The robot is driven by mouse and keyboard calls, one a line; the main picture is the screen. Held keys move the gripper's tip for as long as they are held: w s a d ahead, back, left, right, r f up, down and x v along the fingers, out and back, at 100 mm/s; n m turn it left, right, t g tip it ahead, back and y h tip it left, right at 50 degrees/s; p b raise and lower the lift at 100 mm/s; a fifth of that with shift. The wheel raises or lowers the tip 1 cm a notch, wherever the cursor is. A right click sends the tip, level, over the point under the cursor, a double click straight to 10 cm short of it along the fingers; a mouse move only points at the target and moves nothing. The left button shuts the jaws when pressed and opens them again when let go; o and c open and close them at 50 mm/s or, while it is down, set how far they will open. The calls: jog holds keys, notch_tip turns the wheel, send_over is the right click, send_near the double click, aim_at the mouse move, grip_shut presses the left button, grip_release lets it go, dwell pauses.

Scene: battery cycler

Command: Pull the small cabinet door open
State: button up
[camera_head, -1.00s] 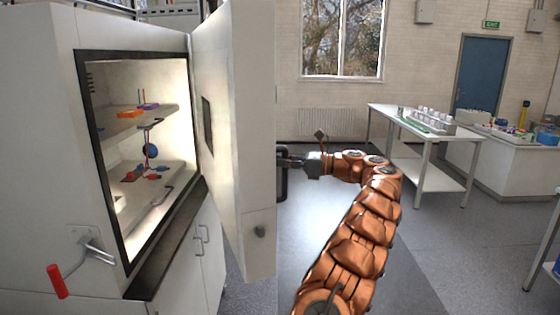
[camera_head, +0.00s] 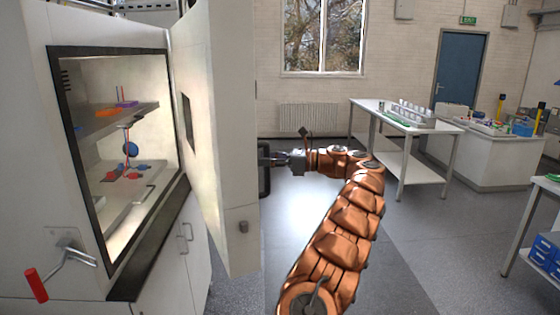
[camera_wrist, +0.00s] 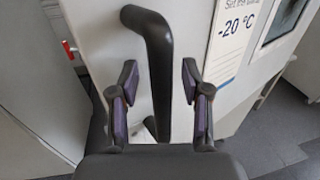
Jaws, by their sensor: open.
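The white cabinet door (camera_head: 222,150) stands swung wide open on the cabinet (camera_head: 25,160), and the lit interior (camera_head: 150,100) with its shelves shows. The door's dark bar handle (camera_head: 265,170) is on its outer face, partly seen edge-on. In the wrist view the black handle (camera_wrist: 158,60) runs down between the two fingers of my gripper (camera_wrist: 160,100). The fingers are apart on either side of the handle, with gaps showing. In the head view my gripper (camera_head: 275,160) is close at the handle.
A lever with a red grip (camera_head: 36,285) sticks out at the cabinet's lower left. A white table (camera_head: 385,110) with a rack and a bench (camera_head: 480,155) stand at the right. Grey floor (camera_head: 420,235) is open between them and the door.

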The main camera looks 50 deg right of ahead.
jog(key=v, duration=1.1)
jog(key=shift+s+d, duration=0.2)
jog(key=shift+s, duration=0.1)
jog(key=shift+c, duration=0.2)
